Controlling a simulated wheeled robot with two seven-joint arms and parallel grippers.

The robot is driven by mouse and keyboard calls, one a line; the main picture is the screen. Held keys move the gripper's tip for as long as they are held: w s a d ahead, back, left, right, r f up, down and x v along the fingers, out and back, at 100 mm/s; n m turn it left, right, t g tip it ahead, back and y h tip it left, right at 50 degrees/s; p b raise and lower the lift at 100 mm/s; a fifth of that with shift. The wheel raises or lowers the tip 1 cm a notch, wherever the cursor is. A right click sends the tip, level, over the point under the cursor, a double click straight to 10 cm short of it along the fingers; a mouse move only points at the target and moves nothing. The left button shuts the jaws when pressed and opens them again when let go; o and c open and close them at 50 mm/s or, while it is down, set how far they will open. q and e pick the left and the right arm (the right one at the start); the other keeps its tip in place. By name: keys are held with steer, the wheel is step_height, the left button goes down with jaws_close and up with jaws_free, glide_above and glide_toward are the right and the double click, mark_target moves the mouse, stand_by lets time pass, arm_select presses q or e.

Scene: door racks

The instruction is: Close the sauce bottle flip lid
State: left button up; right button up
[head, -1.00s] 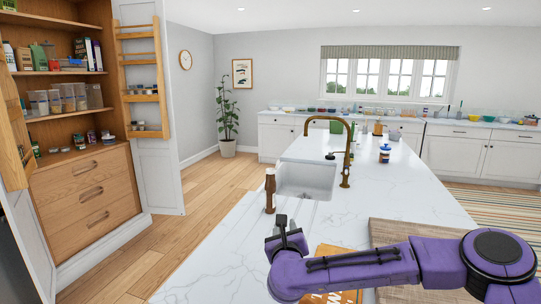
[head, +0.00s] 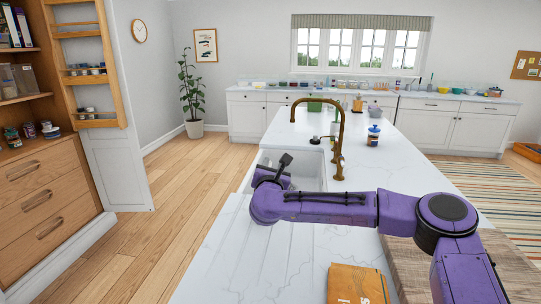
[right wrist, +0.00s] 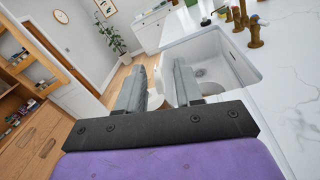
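I cannot pick out a sauce bottle or its flip lid for certain now. A small container with a blue lid (head: 373,135) stands upright on the white island counter (head: 400,160), behind and right of the tap; its label is too small to read. My right gripper (head: 284,166) is over the near left part of the sink (head: 312,172), well apart from that container. In the right wrist view its two fingers (right wrist: 158,85) stand apart. A pale rounded shape shows beyond the gap, but I cannot tell what it is. My left gripper is out of view.
A brass tap (head: 339,150) rises at the sink's right edge. An orange-brown book (head: 357,284) and a wooden board (head: 408,268) lie on the near counter. The wooden pantry (head: 40,190) is at left. Floor (head: 170,200) between pantry and island is clear.

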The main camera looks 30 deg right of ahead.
mark_target(271, 163)
steer(key=w, duration=0.2)
steer(key=w+d+f, duration=0.1)
steer(key=w, duration=0.1)
steer(key=w+d+p, duration=0.1)
steer(key=w, duration=0.1)
steer(key=shift+f, duration=0.25)
steer(key=shift+s+r, duration=0.2)
steer(key=shift+s, duration=0.15)
steer(key=shift+s+r, duration=0.2)
steer(key=shift+s, duration=0.15)
steer(key=c, duration=0.3)
steer(key=shift+s+r, duration=0.1)
jaws_close()
steer(key=shift+w+f, duration=0.2)
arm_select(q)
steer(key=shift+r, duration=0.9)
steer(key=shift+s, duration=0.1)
arm_select(e)
steer(key=shift+a+f, duration=0.1)
